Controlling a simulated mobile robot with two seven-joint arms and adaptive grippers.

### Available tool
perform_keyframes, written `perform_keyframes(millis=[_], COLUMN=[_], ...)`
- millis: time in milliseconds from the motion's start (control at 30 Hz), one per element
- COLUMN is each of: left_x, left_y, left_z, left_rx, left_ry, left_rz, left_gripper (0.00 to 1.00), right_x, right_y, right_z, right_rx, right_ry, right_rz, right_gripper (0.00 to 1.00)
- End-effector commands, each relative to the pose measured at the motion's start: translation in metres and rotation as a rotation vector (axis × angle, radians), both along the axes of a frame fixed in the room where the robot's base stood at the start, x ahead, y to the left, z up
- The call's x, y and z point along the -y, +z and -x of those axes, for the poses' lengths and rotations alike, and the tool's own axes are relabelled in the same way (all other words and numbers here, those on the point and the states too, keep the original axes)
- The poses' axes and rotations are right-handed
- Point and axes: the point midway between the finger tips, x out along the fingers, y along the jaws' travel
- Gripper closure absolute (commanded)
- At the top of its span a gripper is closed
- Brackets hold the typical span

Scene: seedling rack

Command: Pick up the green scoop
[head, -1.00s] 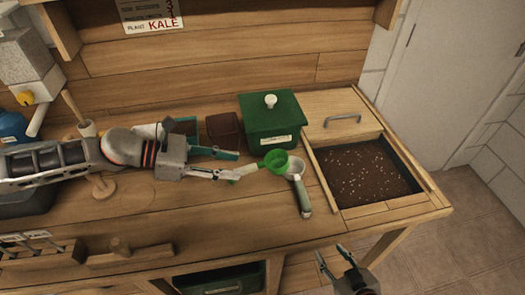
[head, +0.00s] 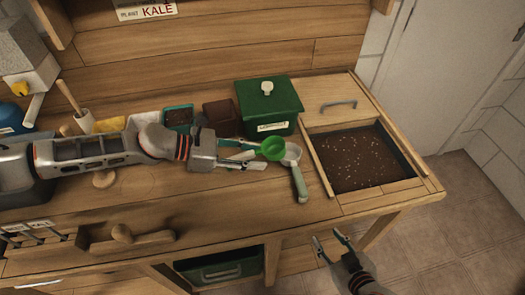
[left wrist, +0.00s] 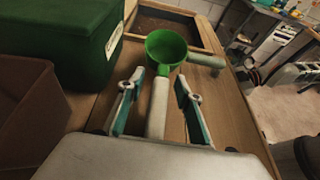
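The green scoop (head: 273,148) lies on the bench in front of the green box, its pale handle pointing left toward my left gripper. My left gripper (head: 255,154) is open, with its fingers on either side of that handle. In the left wrist view the green cup (left wrist: 166,47) is beyond the fingertips, and the pale handle (left wrist: 158,105) runs between the open fingers (left wrist: 159,85), with gaps on both sides. My right gripper (head: 328,239) is open and empty, in front of the bench edge and low.
A pale scoop with a grey-green handle (head: 300,184) lies close right of the green scoop. The lidded green box (head: 268,108) and a brown pot (head: 221,117) stand behind. A soil bin (head: 358,160) is to the right. The bench front is clear there.

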Motion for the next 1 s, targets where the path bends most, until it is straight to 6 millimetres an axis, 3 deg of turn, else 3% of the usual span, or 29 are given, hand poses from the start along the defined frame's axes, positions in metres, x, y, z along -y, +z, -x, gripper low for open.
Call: perform_keyframes(millis=[33,167,667,833,1000], left_x=[0.000,0.000,0.000,-0.001,0.000], left_y=[0.000,0.000,0.005,0.020,0.050], left_z=[0.000,0.000,0.000,-0.001,-0.001], left_rx=[0.000,0.000,0.002,0.005,0.005], left_ry=[0.000,0.000,-0.001,0.000,-0.001], left_rz=[0.000,0.000,0.001,0.001,0.001], left_gripper=[0.65,0.99,1.00,1.00,1.00], right_x=[0.000,0.000,0.001,0.000,0.000], right_y=[0.000,0.000,-0.003,-0.001,0.003], right_z=[0.000,0.000,0.002,0.002,0.002], right_rx=[0.000,0.000,-0.007,-0.007,-0.006], right_ry=[0.000,0.000,0.000,0.000,0.000], right_rz=[0.000,0.000,0.002,0.002,0.001], right_gripper=[0.60,0.60,0.60,0.60,0.60])
